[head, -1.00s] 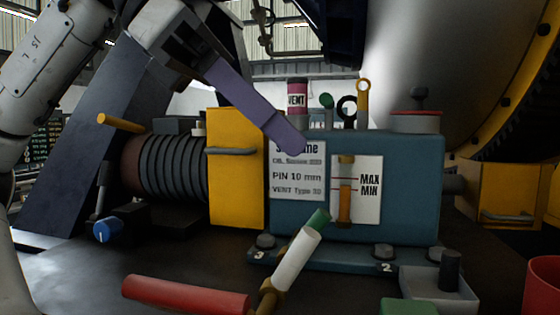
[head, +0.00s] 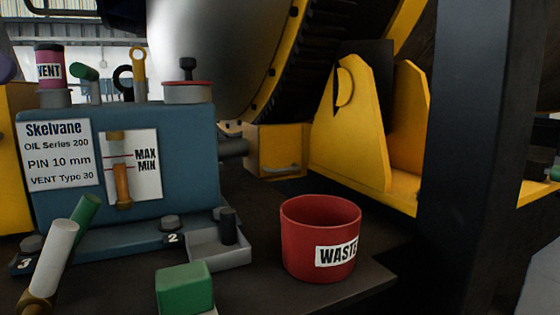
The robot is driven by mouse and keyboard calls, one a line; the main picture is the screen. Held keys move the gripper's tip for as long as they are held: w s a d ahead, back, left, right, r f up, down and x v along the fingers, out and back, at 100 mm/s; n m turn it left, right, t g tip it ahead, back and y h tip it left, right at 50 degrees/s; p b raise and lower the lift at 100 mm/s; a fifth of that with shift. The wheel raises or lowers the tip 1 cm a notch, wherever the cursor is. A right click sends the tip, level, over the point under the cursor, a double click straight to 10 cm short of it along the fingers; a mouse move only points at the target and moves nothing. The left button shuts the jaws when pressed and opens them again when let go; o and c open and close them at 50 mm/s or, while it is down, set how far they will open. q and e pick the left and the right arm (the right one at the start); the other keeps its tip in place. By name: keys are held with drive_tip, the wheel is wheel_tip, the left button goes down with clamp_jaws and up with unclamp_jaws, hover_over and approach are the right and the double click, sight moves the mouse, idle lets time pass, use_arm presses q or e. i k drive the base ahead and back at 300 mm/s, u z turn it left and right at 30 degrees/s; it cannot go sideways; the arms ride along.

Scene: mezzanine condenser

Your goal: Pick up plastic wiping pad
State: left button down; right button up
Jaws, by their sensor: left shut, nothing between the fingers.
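A green block (head: 185,285), which looks like the wiping pad, lies on the dark bench at the bottom of the head view. Its lower part is close to the picture's bottom edge. My right gripper is out of view.
A red WASTE bin (head: 320,245) stands right of the green block, near the bench edge. A grey tray (head: 240,253) holding a dark peg lies just behind it. The blue pump housing (head: 185,160) stands behind. A white-and-green handle (head: 55,253) rises at left. A dark post (head: 470,150) stands right.

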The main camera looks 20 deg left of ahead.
sight(186, 289)
drive_tip(key=k, duration=2)
